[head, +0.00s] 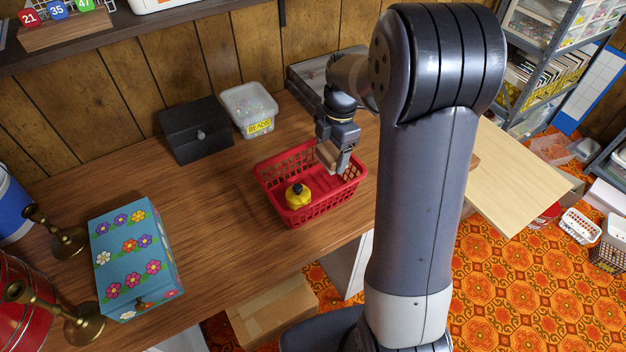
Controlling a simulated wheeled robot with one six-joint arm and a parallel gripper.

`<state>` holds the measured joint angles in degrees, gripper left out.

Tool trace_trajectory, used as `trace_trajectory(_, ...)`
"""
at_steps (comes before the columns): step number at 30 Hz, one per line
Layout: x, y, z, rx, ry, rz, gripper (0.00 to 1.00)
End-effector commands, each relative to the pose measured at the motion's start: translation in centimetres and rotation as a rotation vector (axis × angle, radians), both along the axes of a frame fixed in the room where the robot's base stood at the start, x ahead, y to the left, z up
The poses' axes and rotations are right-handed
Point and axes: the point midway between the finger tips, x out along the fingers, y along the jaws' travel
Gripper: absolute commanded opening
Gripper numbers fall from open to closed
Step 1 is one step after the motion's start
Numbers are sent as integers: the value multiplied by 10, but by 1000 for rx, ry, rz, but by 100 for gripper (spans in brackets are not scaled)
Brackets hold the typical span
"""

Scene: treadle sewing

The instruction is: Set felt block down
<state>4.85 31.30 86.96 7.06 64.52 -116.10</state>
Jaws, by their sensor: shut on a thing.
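My gripper (338,158) hangs over the back right part of a red plastic basket (288,219) on the wooden table. It is shut on a small tan block (327,156), which looks like the felt block. The block is partly hidden by the fingers. It is at about the height of the basket's rim or above it; I cannot tell whether it touches anything. A small yellow object (298,195) with a dark top sits inside the basket at the front left.
A clear tub labelled beads (249,108) and a black box (195,130) stand behind the basket. A flowered blue box (133,258) and brass candlesticks (68,240) stand at left. The wooden table (225,235) is bare between the flowered box and basket. A pale board (515,175) is at right.

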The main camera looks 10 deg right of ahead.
Motion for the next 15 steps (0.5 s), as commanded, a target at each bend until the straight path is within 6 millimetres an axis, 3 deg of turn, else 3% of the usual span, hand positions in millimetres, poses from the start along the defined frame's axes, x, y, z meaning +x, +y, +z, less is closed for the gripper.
trace_trajectory(6, -1, 0, -42, 0, 6, -1, 45)
trace_trajectory(15, -1, 0, -70, 1, 5, -1, 45)
